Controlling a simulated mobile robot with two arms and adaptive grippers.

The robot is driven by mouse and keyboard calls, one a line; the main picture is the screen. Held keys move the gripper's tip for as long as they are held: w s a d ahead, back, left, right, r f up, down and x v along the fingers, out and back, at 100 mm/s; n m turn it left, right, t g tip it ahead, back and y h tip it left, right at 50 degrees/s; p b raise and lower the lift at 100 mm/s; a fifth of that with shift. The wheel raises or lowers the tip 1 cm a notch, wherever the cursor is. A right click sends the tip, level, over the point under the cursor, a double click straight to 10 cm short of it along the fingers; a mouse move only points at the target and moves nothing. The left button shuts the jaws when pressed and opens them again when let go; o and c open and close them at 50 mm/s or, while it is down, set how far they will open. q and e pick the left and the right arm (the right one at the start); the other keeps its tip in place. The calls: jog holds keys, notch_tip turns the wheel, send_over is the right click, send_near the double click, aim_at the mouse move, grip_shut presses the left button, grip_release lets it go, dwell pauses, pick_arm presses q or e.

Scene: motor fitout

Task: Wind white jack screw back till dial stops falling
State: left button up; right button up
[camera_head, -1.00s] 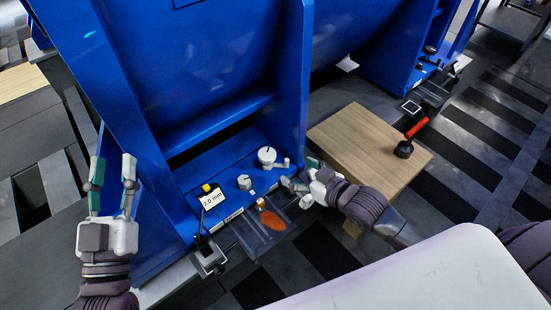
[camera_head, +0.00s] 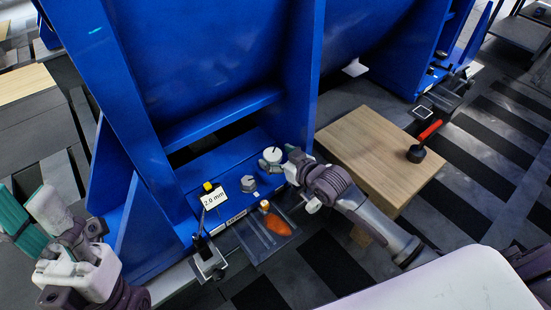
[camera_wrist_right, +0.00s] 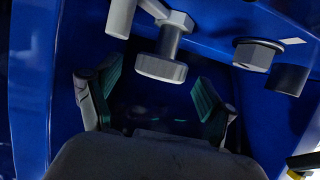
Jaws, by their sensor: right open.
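In the right wrist view a pale screw with a round head (camera_wrist_right: 161,66), likely the jack screw, shows beyond the open, green-padded fingers (camera_wrist_right: 158,100). The head lies roughly between and above the fingertips; I see no contact. The dial reading is too small to read. My left gripper (camera_head: 28,205) is open and empty at the left edge, away from the motor.
A clear tray (camera_head: 250,246) with an orange item (camera_head: 277,224) sits in front. A wooden platform (camera_head: 360,150) with a red-handled mallet (camera_head: 417,152) is to the right.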

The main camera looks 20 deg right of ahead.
jog(key=shift+w+a+f, duration=0.15)
jog(key=shift+w, duration=0.25)
